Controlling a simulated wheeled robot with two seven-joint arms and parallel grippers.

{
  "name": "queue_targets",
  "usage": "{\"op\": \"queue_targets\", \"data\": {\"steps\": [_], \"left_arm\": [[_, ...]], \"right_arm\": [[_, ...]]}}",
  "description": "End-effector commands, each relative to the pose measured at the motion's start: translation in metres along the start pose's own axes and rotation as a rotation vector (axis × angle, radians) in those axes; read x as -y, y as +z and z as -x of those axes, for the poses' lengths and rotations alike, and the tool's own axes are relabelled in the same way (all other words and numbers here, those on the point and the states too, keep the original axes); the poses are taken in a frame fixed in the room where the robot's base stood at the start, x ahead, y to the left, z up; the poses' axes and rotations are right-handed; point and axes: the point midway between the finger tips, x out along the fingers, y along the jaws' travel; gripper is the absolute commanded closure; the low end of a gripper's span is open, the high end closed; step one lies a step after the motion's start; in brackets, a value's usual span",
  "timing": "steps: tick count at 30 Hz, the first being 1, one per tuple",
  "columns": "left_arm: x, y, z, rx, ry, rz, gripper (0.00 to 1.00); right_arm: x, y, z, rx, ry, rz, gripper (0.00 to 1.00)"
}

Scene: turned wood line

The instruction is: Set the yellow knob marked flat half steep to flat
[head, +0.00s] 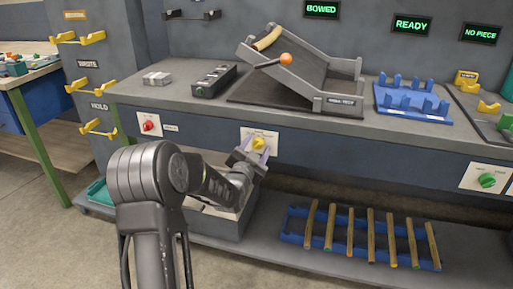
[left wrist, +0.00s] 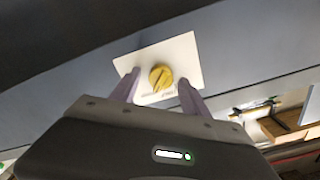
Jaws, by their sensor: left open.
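The yellow knob (head: 259,143) sits on a white plate (head: 272,135) on the front panel below the bench top. In the left wrist view the knob (left wrist: 160,76) shows face-on with a dark pointer line, and its plate (left wrist: 185,50) lies tilted; the lettering is too small to read. My left gripper (head: 257,150) is at the knob. Its two pale purple fingers (left wrist: 160,88) are open, one on each side of the knob, with gaps between. I cannot tell how far the fingertips are from the plate. My right gripper is not in view.
A red knob (head: 149,125) is to the left on the same panel, and a green knob (head: 487,180) is at far right. A tilted ramp (head: 310,85) and a blue rack (head: 412,104) stand on the bench. Several sticks lie on a blue rack (head: 290,238) below.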

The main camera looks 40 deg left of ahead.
Motion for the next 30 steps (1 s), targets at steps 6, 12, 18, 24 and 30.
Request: {"op": "queue_targets", "data": {"steps": [6, 12, 18, 24, 30], "left_arm": [[0.0002, -0.0001, 0.0000, 0.000, 0.000, 0.000, 0.47], [0.0002, -0.0001, 0.0001, 0.000, -0.001, 0.000, 0.64], [0.0002, -0.0001, 0.0002, 0.000, 0.000, 0.000, 0.80], [0.0000, -0.0001, 0.0002, 0.000, 0.000, 0.000, 0.96], [-0.0001, -0.0001, 0.0002, 0.000, 0.000, 0.000, 1.00]], "right_arm": [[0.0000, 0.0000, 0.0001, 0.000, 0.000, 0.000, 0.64], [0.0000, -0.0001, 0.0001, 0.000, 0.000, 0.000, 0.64], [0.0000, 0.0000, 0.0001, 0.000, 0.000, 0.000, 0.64], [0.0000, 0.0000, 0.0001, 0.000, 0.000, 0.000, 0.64], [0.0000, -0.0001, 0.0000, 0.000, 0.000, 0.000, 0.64]]}}
